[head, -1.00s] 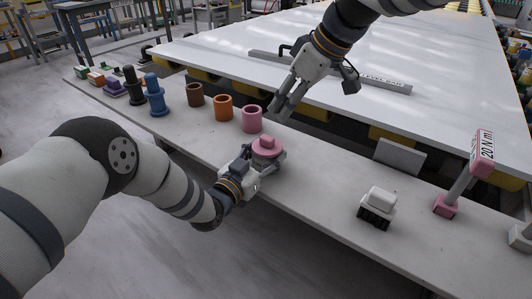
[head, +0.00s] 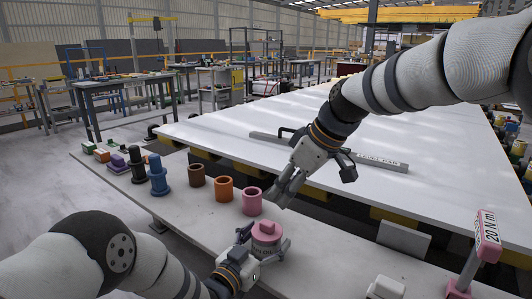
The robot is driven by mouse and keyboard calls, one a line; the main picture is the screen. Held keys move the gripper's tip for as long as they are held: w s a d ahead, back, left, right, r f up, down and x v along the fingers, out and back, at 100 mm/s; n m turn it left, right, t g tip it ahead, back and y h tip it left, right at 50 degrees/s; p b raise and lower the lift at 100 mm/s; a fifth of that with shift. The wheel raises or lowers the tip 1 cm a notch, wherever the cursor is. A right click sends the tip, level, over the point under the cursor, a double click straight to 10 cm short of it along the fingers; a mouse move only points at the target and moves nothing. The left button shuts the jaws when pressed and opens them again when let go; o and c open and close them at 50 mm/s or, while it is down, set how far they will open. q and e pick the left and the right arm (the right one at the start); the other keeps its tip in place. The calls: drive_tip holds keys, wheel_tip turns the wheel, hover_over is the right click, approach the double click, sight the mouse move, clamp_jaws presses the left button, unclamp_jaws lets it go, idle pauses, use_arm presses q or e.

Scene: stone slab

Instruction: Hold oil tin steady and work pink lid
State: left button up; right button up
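The oil tin (head: 263,250) stands on the stone slab near its front edge, with the pink lid (head: 266,232) on top. My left gripper (head: 262,252) is around the tin, with a finger on either side of it. It appears shut on the tin, whose lower part is partly hidden by the gripper. My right gripper (head: 285,191) hangs above and behind the lid, beside the pink cup. Its fingers point down and left, apart from the lid, with nothing between them. The gap between its fingertips is hard to judge.
A pink cup (head: 252,202), orange cup (head: 224,189) and brown cup (head: 197,175) stand in a row behind the tin. Blue (head: 158,176) and black (head: 136,166) spool-like pieces stand at left. A pink torque tool (head: 482,245) and a white block (head: 385,288) are at right.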

use_arm(q)
drive_tip(key=v, duration=1.2)
drive_tip(key=shift+a+f, duration=0.1)
